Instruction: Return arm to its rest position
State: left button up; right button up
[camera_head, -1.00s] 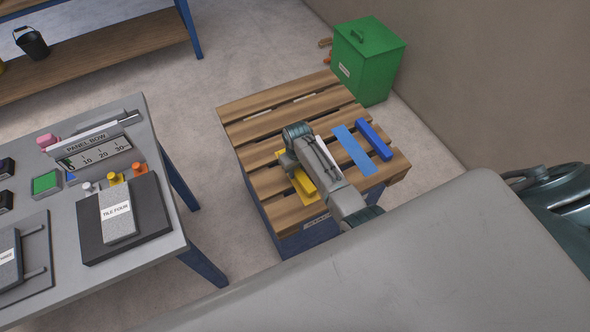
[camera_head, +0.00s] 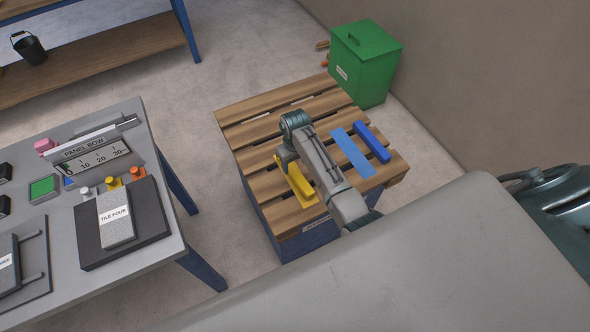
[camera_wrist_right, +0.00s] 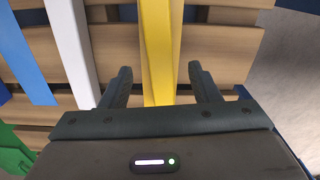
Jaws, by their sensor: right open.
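My right arm reaches over the slatted wooden pallet top (camera_head: 262,134) in the head view. Its gripper is hidden under the arm there. In the right wrist view my right gripper (camera_wrist_right: 160,82) is open, with its two fingers apart and nothing between them touching. A yellow bar (camera_wrist_right: 160,40) runs between and ahead of the fingers; it also shows in the head view (camera_head: 300,182) beside the arm. A white strip (camera_wrist_right: 72,45) lies left of it in the wrist view. My left gripper is not in view.
A blue bar (camera_head: 372,142) and a flat blue strip (camera_head: 352,153) lie on the pallet's right. A green bin (camera_head: 366,60) stands behind. A grey table (camera_head: 50,285) with a panel and tiles stands left, with open floor between.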

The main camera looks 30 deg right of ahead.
jog(key=shift+r, duration=2.3)
